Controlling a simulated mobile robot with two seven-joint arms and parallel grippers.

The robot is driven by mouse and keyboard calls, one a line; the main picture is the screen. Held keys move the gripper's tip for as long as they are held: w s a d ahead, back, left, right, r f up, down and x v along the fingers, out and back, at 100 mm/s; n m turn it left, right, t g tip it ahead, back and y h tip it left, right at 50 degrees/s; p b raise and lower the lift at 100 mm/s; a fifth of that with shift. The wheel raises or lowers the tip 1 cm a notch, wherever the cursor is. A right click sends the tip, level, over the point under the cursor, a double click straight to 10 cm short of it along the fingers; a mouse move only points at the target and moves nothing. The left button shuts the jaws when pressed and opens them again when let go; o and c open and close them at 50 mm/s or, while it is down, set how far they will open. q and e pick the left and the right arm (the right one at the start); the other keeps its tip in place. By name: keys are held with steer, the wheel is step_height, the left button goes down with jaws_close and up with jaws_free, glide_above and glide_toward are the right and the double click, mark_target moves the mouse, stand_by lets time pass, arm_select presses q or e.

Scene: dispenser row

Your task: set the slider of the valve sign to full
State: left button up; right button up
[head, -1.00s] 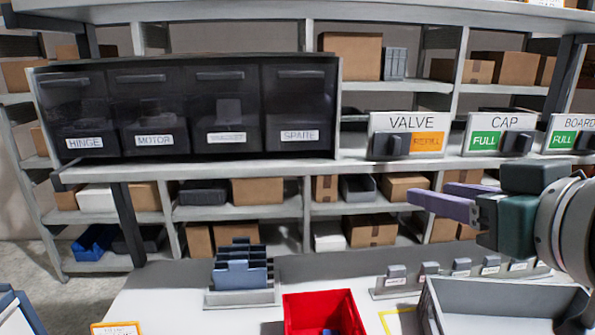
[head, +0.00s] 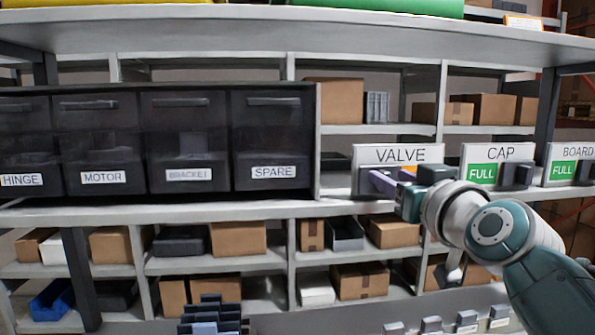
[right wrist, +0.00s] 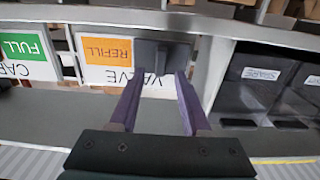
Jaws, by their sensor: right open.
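The white valve sign (head: 398,154) stands on the shelf edge. Its dark grey slider (head: 363,183) sits at the sign's left end in the head view, covering that half. The orange REFILL field shows beside it, partly behind my gripper in the head view and clear in the right wrist view (right wrist: 106,48), where the sign is upside down. My right gripper (head: 382,181) is open in front of the sign. In the right wrist view its purple fingers (right wrist: 159,80) are spread, with the slider (right wrist: 163,52) between and just beyond their tips. Contact cannot be told. My left gripper is out of view.
Dark bins, including the spare bin (head: 273,140), stand to the left. A shelf board (head: 270,208) runs below.

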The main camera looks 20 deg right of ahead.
steer(key=shift+w+d, duration=0.15)
steer(key=shift+w, duration=0.4)
jaws_close()
stand_by(1.1)
